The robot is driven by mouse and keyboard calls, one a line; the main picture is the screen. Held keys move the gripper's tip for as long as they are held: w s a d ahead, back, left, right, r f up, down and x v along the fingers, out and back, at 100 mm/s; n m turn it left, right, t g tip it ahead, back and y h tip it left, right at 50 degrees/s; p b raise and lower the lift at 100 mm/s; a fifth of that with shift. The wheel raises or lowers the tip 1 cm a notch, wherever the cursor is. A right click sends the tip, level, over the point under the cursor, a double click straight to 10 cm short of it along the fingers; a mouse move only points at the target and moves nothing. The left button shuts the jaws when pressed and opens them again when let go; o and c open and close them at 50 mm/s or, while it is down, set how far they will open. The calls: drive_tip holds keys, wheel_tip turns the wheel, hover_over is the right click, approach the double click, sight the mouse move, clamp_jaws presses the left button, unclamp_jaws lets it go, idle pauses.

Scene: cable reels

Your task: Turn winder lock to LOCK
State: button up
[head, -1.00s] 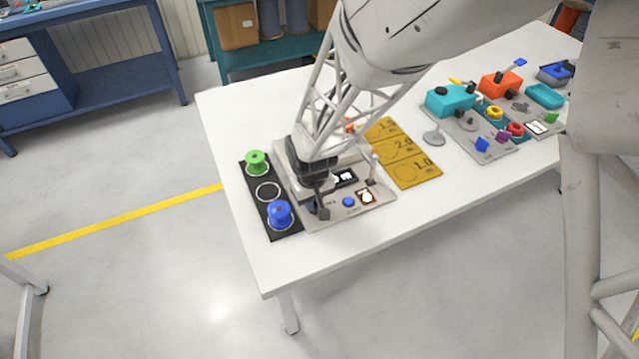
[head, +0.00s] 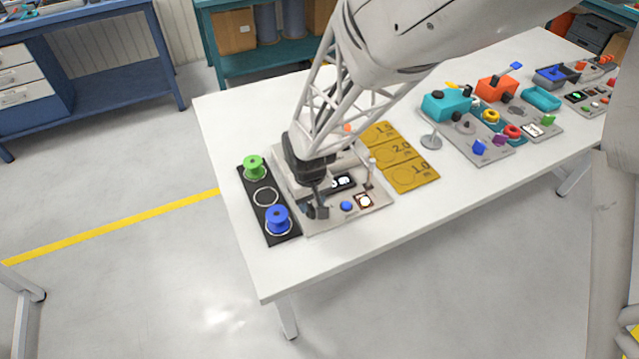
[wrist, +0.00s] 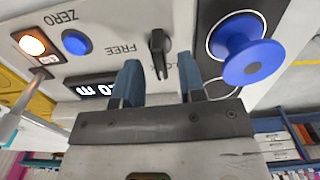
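The winder lock is a small black lever knob (wrist: 158,52) on the grey winder panel (head: 350,219). The lever's long part lies roughly up and down in that picture, aimed at neither word. My gripper (wrist: 160,68) is open, its two blue-grey fingers apart on either side of the lever's lower end. I cannot tell whether they touch it. In the head view my gripper (head: 317,211) hides the lever.
A blue reel (wrist: 248,55) stands close beside the right finger; a green reel (head: 254,166) shares its black strip. A blue ZERO button (wrist: 75,42), a lit button (wrist: 32,44) and a display (wrist: 95,88) are nearby. Yellow mats (head: 410,177) lie right of the panel.

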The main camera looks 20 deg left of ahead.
sight(311, 205)
wheel_tip(311, 205, up, 5)
drive_tip(key=shift+f, duration=0.1)
idle(0.5)
drive_tip(key=shift+w+d+r, duration=0.1)
drive_tip(key=shift+d+r, duration=0.15)
drive_tip(key=d+r+m+t, duration=0.1)
drive_tip(key=d+r+m, duration=0.1)
drive_tip(key=d+r, duration=0.7)
drive_tip(key=d+r+m, duration=0.3)
drive_tip(key=d+r, duration=0.2)
drive_tip(key=d, duration=0.8)
drive_tip(key=s+d+r+m, duration=0.2)
drive_tip(key=s+d+r, duration=0.2)
drive_tip(key=s+d, duration=0.3)
drive_tip(key=s+d+r+m+t, duration=0.1)
drive_tip(key=s+d+r+m, duration=0.1)
drive_tip(key=s+d+r, duration=0.2)
drive_tip(key=s+d, duration=0.3)
drive_tip(key=d, duration=0.3)
drive_tip(key=shift+s+m+t, duration=0.15)
drive_tip(key=shift+m+t, duration=0.15)
